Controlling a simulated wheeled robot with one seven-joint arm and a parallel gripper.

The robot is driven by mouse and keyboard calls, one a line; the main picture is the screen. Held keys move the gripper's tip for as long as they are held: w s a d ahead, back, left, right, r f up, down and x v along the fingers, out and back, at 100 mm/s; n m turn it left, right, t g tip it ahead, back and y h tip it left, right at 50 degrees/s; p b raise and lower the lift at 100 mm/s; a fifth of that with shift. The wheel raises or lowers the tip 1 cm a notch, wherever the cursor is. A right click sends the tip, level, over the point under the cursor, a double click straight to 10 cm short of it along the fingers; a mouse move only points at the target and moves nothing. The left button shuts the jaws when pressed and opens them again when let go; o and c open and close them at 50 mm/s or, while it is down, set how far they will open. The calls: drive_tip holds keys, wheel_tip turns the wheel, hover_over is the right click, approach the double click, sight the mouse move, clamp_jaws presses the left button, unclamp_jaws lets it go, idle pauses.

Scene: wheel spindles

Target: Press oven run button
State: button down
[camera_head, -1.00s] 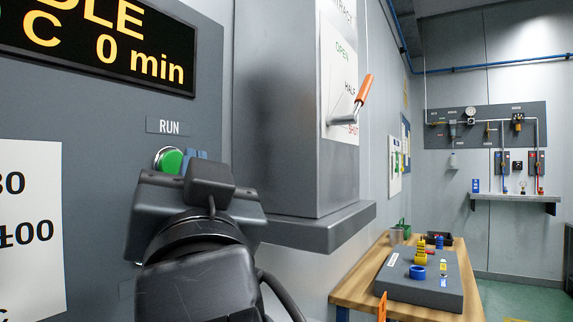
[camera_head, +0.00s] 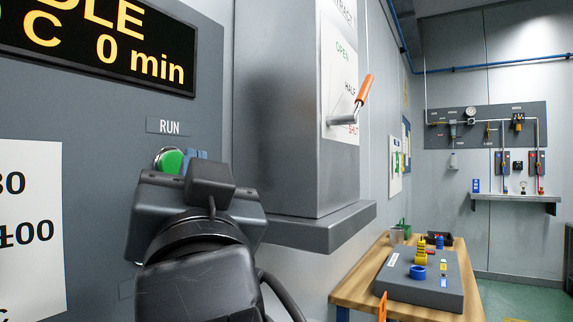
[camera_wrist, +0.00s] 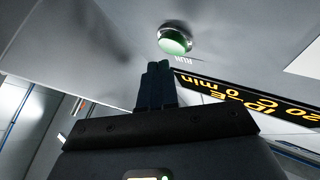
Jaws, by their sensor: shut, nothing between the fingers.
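The green RUN button (camera_head: 170,160), in a silver ring, is on the grey oven panel (camera_head: 190,60) below the RUN label (camera_head: 170,126). My gripper (camera_head: 197,155) shows its blue fingertips just right of the button in the head view, partly hidden by the wrist. In the wrist view the button (camera_wrist: 175,40) is beyond the tips of my gripper (camera_wrist: 159,66). The two fingers are together, with nothing held. A gap shows between fingertips and button there. The oven display (camera_head: 110,40) reads "0 min" and part of "IDLE".
A grey box (camera_head: 280,110) with an orange-handled lever (camera_head: 363,90) stands right of the panel, its ledge (camera_head: 320,228) jutting out near my wrist. A wooden table (camera_head: 360,285) with a grey fixture is further right. A white sheet (camera_head: 30,220) is on the panel's left.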

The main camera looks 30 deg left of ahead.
drive_tip(key=shift+a, duration=0.2)
drive_tip(key=shift+a, duration=0.2)
drive_tip(key=shift+a, duration=0.4)
idle(0.9)
drive_tip(key=shift+d, duration=0.8)
drive_tip(key=shift+s+d+p, duration=0.2)
drive_tip(key=shift+d+p, duration=0.4)
drive_tip(key=shift+d, duration=1.9)
